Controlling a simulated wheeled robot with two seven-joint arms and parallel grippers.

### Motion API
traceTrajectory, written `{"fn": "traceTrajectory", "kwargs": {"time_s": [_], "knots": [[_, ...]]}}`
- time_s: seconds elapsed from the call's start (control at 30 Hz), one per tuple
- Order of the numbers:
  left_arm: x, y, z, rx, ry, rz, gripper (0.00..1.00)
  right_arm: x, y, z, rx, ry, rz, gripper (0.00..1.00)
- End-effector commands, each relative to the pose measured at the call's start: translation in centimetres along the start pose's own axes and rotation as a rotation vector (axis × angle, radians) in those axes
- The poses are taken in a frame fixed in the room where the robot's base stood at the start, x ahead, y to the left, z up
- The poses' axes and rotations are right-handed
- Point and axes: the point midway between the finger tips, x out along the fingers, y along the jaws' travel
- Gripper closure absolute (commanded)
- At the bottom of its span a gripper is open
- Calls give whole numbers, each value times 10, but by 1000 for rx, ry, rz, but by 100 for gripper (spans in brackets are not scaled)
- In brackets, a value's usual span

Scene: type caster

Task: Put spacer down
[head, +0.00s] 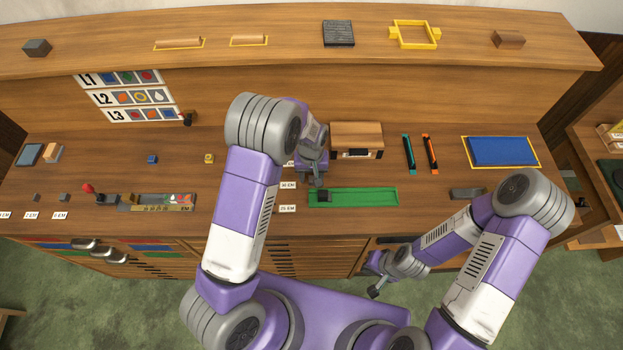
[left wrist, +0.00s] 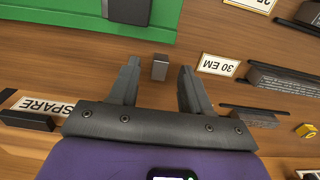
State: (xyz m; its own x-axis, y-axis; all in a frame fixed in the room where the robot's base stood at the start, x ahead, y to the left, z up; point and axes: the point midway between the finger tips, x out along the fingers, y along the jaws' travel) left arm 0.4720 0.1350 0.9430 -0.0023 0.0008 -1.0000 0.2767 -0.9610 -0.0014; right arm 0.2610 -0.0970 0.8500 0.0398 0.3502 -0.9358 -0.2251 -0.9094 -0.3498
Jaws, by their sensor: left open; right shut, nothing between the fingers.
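A small grey spacer (left wrist: 160,67) stands on the wooden desk between the fingertips of my left gripper in the left wrist view. My left gripper (left wrist: 157,80) is open, with a gap on each side of the spacer. In the head view my left gripper (head: 318,181) is just above the desk, behind the left end of the green tray (head: 365,197); I cannot make out the spacer there. The tray also shows in the left wrist view (left wrist: 60,12). My right gripper (head: 374,292) is shut and empty, low in front of the desk.
A "30 EM" card (left wrist: 217,65) lies beside the fingers and a "SPARE" card (left wrist: 40,106) on the other side. Dark blocks (left wrist: 285,80) lie nearby. A blue mat (head: 502,151) lies at the right.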

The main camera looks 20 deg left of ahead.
Motion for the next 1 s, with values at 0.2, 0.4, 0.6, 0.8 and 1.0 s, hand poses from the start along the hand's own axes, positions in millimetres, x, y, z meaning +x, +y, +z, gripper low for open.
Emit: {"fn": "traceTrajectory", "kwargs": {"time_s": [0.2,0.4,0.6,0.8,1.0], "knots": [[10,1,0,1,1,2,52,0,0,0,0,1,0,100],[10,1,0,1,1,2,63,0,0,0,0,1,0,100],[10,1,0,1,1,1,94,0,0,0,0,1,0,100],[9,1,0,1,2,2,100,0,0,0,0,0,0,100],[6,1,-1,1,3,2,100,0,0,0,0,0,0,100]]}}
